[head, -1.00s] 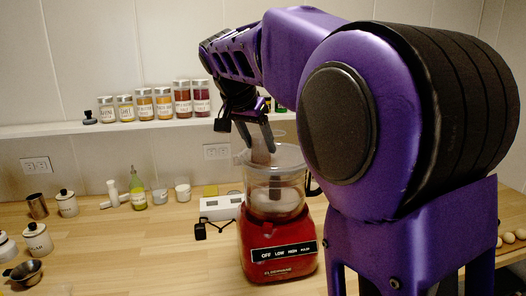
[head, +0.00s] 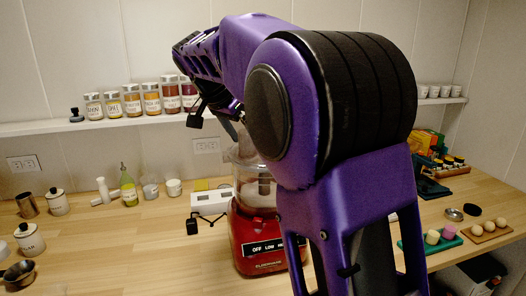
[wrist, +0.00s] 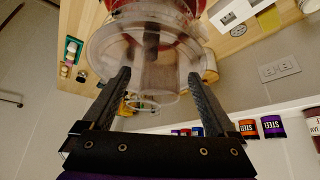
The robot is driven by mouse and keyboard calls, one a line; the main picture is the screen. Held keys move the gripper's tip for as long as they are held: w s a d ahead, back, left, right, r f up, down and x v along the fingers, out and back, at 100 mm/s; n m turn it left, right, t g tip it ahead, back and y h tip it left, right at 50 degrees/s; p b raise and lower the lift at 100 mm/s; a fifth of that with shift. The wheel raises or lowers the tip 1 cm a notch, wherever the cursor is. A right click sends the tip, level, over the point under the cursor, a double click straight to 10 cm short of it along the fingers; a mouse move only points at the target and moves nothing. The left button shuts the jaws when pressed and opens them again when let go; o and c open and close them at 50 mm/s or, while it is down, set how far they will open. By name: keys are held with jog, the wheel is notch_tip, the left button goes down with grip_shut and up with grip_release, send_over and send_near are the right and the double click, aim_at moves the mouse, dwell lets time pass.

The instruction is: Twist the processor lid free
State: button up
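The red food processor (head: 262,240) stands upright on the wooden counter in the head view, its right side hidden by my arm. Its clear bowl (head: 257,192) sits on the red base. In the wrist view the clear round lid (wrist: 105,48) fills the upper middle, with its feed tube (wrist: 150,98) pointing toward the camera. My gripper (wrist: 158,76) has its two black fingers spread wide, one on either side of the tube. I cannot tell whether a finger touches it. In the head view my arm hides most of the gripper and the lid.
A white power strip (head: 211,202) lies left of the processor, with a black plug (head: 192,226) beside it. Spice jars (head: 133,105) line the shelf behind. Canisters and an oil bottle (head: 128,186) stand at left. A green tray (head: 430,240) is at right.

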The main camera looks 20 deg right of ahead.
jog(key=s+d+v, duration=0.1)
jog(key=v, duration=0.6)
jog(key=shift+s+r+p, duration=0.2)
jog(key=shift+p, duration=0.1)
dwell(0.4)
jog(key=shift+w+a, duration=0.1)
